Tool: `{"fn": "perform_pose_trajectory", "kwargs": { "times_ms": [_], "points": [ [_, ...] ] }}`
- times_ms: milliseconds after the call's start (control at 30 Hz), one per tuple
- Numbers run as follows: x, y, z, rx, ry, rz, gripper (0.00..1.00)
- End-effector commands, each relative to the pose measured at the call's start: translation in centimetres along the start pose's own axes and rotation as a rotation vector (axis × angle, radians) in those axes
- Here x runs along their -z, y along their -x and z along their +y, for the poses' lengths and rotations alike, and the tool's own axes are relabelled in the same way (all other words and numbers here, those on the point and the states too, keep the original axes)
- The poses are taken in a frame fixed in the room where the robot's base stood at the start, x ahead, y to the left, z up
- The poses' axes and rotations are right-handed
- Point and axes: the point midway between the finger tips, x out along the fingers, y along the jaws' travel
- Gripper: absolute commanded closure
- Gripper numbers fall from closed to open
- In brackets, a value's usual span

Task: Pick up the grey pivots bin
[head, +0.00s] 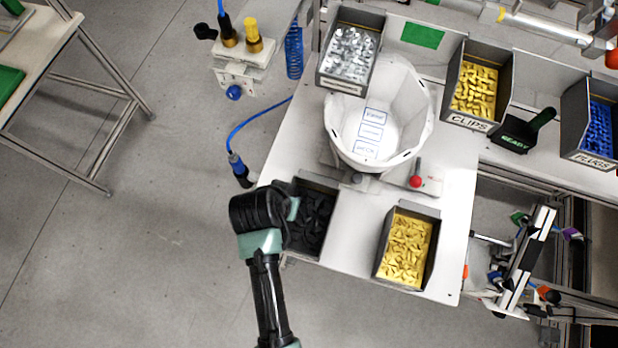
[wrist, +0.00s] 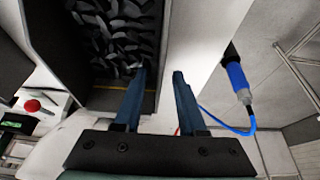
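A dark grey bin (head: 322,222) holding dark grey parts stands at the front left of the white table. Its label does not show, so I cannot read whether it says pivots. My gripper (head: 292,208) is at the bin's left side in the head view, and my wrist partly covers that side. In the wrist view my gripper (wrist: 160,72) is open, its two fingers apart. One finger overlaps the inside of the bin (wrist: 65,55), the other lies outside over the white tabletop, with the bin's side wall in line with the gap. Contact cannot be told.
A bin of yellow parts (head: 407,247) stands to the right. A silver-parts bin (head: 350,50), clips bin (head: 477,88) and plugs bin (head: 597,125) stand further back.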

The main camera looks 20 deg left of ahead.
Motion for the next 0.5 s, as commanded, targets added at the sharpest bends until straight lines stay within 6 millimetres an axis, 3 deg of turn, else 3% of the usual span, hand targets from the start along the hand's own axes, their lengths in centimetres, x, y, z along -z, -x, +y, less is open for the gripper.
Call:
{"fn": "perform_pose_trajectory", "kwargs": {
  "times_ms": [200, 500],
  "points": [
    [0.1, -2.2, 0.1, 0.0, 0.001, -0.001, 0.6],
    [0.1, -2.8, 0.1, 0.001, 0.001, 0.0, 0.6]
  ]
}}
